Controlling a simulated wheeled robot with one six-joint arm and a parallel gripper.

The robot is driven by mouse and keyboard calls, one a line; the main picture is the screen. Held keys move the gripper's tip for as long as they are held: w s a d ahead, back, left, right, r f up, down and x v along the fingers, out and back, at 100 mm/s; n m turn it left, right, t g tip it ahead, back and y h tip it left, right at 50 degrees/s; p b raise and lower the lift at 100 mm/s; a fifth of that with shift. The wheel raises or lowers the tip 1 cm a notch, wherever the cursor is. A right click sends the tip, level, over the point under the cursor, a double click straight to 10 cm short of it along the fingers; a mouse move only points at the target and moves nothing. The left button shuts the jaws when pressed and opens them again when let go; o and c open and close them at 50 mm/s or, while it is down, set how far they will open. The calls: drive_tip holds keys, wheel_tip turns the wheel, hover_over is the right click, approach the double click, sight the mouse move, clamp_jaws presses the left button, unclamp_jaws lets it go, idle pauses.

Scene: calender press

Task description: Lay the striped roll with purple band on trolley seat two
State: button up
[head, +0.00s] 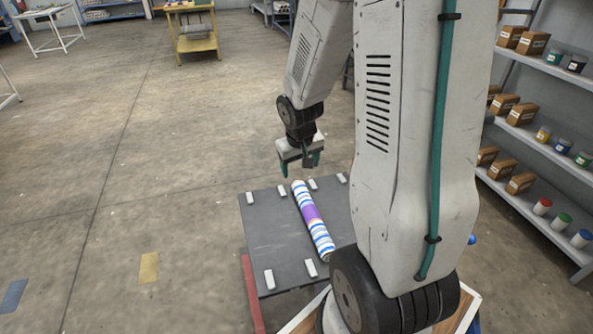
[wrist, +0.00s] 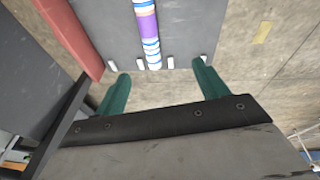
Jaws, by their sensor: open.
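The striped roll (head: 319,236), white and blue with a purple band (head: 310,213), lies flat on a dark grey trolley top (head: 258,231). Its far end sits between two white blocks of the far row. Its near end is right of a white block (head: 310,268). No seat number is readable. My gripper (head: 299,166) is open and empty, just beyond and above the roll's far end, apart from it. In the wrist view, the roll (wrist: 147,27) runs up between the two green fingers (wrist: 161,72), ahead of their tips. The trolley's right part is hidden by my arm.
A shelf (head: 555,148) with boxes and jars stands at the right. A yellow stand (head: 197,43) is at the back, a white table (head: 47,30) at the far left. A red bar (head: 252,290) runs by the trolley's left side.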

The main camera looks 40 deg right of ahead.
drive_tip(key=s+a+r+n, duration=0.2)
drive_tip(key=s+a+r, duration=0.4)
drive_tip(key=a+r, duration=0.55)
drive_tip(key=s+a+r+n+y, duration=0.1)
drive_tip(key=s+a+r, duration=0.2)
drive_tip(key=s, duration=0.3)
drive_tip(key=s+a+r+y, duration=0.1)
drive_tip(key=s+a+r, duration=0.3)
drive_tip(key=s, duration=0.3)
drive_tip(key=shift+a+r+n+g, duration=0.3)
drive_tip(key=shift+r+n+g, duration=0.1)
drive_tip(key=shift+r, duration=0.45)
